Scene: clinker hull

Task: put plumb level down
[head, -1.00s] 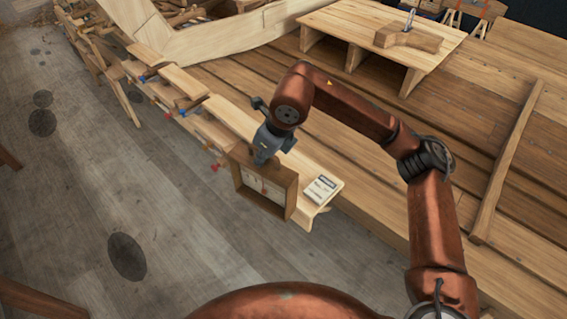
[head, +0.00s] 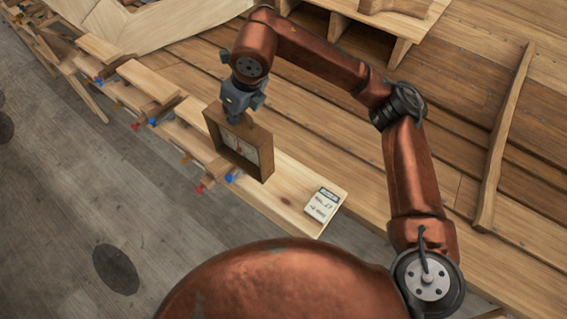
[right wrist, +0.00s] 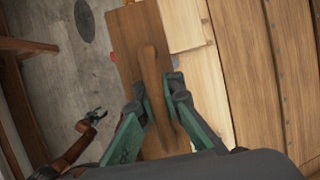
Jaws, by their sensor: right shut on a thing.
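The plumb level (head: 240,148) is a brown wooden box frame with a pale face. My right gripper (head: 235,116) is shut on its top and holds it upright over the pale plank (head: 285,187). I cannot tell whether its lower edge touches the plank. In the right wrist view, the fingers of my right gripper (right wrist: 160,82) are on either side of the handle (right wrist: 150,65) on the level's top (right wrist: 125,35). My left gripper (right wrist: 95,116) shows small at the left of that view, open and empty, away from the level. The head view does not show it.
A white printed card (head: 321,205) lies at the plank's near end, right of the level. Red and blue clamp ends (head: 232,176) stick out along the plank's left side. The planked hull (head: 340,165) lies to the right, and grey floor (head: 60,200) to the left.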

